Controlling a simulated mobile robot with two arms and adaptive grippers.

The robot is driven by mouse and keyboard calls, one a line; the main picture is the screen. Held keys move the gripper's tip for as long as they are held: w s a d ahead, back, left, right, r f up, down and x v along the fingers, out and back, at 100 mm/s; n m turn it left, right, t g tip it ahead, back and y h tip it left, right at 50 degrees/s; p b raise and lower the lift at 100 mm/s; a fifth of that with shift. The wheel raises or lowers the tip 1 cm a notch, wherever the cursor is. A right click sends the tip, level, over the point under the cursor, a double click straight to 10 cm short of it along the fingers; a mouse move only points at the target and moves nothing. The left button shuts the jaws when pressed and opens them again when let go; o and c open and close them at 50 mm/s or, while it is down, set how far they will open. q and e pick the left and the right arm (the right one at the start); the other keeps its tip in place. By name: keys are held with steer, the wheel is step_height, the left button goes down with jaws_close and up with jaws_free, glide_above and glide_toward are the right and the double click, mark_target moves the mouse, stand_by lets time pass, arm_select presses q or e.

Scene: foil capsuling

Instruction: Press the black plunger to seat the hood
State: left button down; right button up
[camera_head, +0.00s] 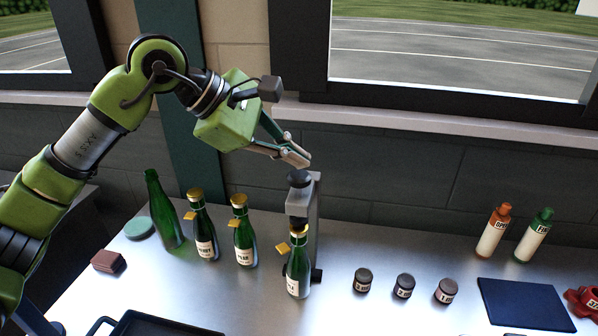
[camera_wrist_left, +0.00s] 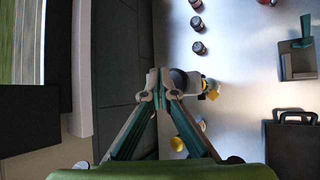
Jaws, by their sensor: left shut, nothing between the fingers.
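The black plunger (camera_head: 299,179) tops the grey capsuling stand (camera_head: 313,215) on the metal table. A green bottle (camera_head: 298,270) with a gold hood (camera_head: 299,231) and a gold tag stands upright at the stand, under its dark head. My left gripper (camera_head: 304,161) is shut and empty, its fingertips just above the plunger. I cannot tell whether they touch it. In the left wrist view the closed fingertips (camera_wrist_left: 160,82) are beside the stand's top, which they partly hide. My right gripper is not in view.
Two gold-topped bottles (camera_head: 243,235) and an uncapped green bottle (camera_head: 163,212) stand left of the stand. Three small jars (camera_head: 403,286), orange and green bottles (camera_head: 493,232) and a dark blue mat (camera_head: 525,305) are on the right. A dark tray (camera_head: 160,328) lies at the front. The wall is close behind.

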arm_select(q)
steer(key=shift+r+p, duration=1.25)
steer(key=shift+r, duration=1.1)
